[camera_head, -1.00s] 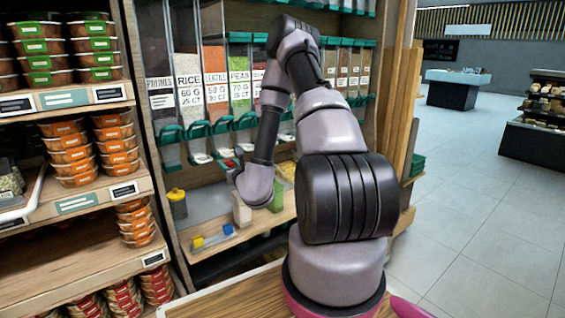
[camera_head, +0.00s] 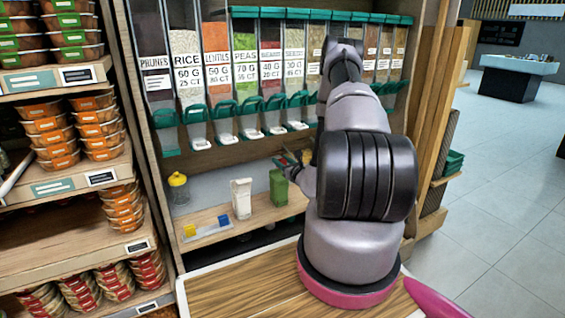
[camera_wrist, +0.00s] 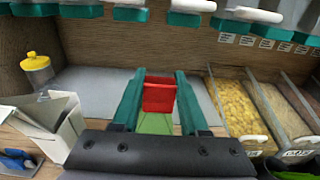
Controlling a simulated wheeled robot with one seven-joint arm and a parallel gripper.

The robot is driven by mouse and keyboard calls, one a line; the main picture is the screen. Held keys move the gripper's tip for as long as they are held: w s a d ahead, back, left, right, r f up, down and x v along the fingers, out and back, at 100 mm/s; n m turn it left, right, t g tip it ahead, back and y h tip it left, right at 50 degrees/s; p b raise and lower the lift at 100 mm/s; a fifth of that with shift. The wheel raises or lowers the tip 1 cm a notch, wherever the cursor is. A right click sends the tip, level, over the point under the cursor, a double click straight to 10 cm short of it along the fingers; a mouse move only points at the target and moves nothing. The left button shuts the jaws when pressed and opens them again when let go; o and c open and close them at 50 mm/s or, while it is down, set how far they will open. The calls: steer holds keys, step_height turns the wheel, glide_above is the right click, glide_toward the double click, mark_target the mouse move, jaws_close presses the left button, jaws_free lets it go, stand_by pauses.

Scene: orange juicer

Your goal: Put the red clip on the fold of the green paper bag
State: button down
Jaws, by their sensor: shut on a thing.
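My gripper (camera_wrist: 159,103) is shut on the red clip (camera_wrist: 158,96), which sits between its two teal fingers in the wrist view. The green paper bag (camera_wrist: 155,123) shows just below the clip, between the fingers; I cannot tell whether the clip touches its fold. In the head view the green bag (camera_head: 278,189) stands upright on the wooden shelf, right of a white bag. My gripper (camera_head: 284,162) is just above it there, partly hidden by my arm.
The white bag (camera_head: 241,198) stands close to the left. A yellow-lidded jar (camera_head: 178,188) is further left. A blue clip (camera_head: 222,221) and a yellow clip (camera_head: 189,230) lie near the shelf's front. Dispensers with teal spouts (camera_head: 195,114) hang above. Open bins of food (camera_wrist: 235,107) are on the right.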

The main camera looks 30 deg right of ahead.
steer(key=w, duration=0.3)
steer(key=shift+w+a+f, duration=0.1)
steer(key=shift+w+f, duration=0.1)
steer(key=shift+w, duration=0.05)
steer(key=shift+w+f, duration=0.3)
steer(key=shift+w, duration=0.25)
steer(key=shift+w+f, duration=0.25)
steer(key=shift+w, duration=0.3)
steer(key=shift+f, duration=1.35)
steer(key=shift+s+f, duration=0.1)
steer(key=shift+f, duration=0.1)
steer(key=shift+c, duration=1.8)
jaws_free()
steer(key=s, duration=1)
steer(key=shift+s+r, duration=0.25)
steer(key=shift+s, duration=0.15)
